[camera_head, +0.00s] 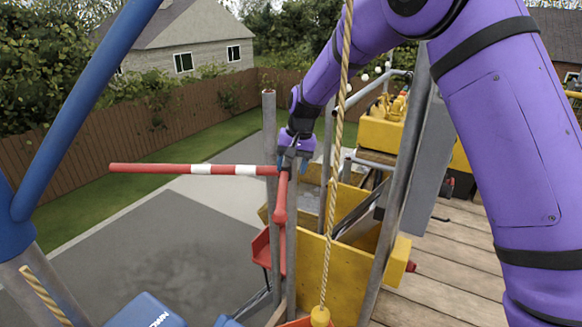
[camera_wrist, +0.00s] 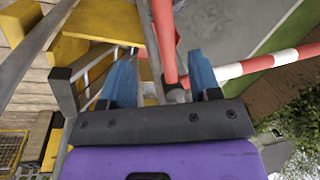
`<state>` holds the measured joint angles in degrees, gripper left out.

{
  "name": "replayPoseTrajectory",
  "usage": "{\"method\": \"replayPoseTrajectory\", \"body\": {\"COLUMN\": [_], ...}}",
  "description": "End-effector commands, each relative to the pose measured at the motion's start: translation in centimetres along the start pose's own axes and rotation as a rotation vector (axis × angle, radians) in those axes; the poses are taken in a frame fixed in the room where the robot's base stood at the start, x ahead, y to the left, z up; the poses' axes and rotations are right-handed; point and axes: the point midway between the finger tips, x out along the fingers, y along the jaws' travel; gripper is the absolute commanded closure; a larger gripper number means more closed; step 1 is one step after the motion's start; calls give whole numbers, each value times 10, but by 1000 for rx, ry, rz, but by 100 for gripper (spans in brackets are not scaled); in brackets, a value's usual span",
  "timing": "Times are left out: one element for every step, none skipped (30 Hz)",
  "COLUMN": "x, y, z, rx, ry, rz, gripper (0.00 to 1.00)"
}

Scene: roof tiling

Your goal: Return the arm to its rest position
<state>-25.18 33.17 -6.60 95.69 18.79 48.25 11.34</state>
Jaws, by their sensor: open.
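My purple arm (camera_head: 497,130) arches from the right side of the head view and reaches down to the middle. My gripper (camera_head: 291,160) hangs at its end, pointing down beside a grey upright post (camera_head: 270,130). In the wrist view my gripper (camera_wrist: 162,78) shows two blue fingers spread apart. A red bar (camera_wrist: 165,45) appears in the gap between them, and I cannot tell if either finger touches it. No held object shows between the fingers.
A red-and-white barrier bar (camera_head: 190,169) sticks out left of the gripper. A rope (camera_head: 340,120) hangs in front of the arm. A yellow bin (camera_head: 330,275) stands below, with wooden decking (camera_head: 445,265) at right. A blue tube (camera_head: 80,105) crosses the left.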

Motion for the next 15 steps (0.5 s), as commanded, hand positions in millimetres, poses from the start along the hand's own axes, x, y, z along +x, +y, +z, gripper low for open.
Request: {"method": "replayPoseTrajectory", "body": {"x": [0,-1,-4,-8,-12,-21,-29,-38,-52,-62,-73,-87,-97,-107,-120], "y": [0,1,2,3,5,9,12,16,22,27,32,40,45,51,58], "z": [0,0,1,2,3,6,8,12,17,21,26,34,39,45,53], "rx": [0,0,0,0,-1,-2,-4,-5,-7,-8,-11,-14,-15,-17,-21], "ry": [0,1,3,5,8,15,21,28,38,45,54,65,73,82,93], "rz": [0,0,-1,-2,-2,-4,-6,-8,-10,-12,-13,-14,-14,-15,-15], "gripper": [43,43,43,43,43,43,43,43,43,43,43,43,43,43,43]}}
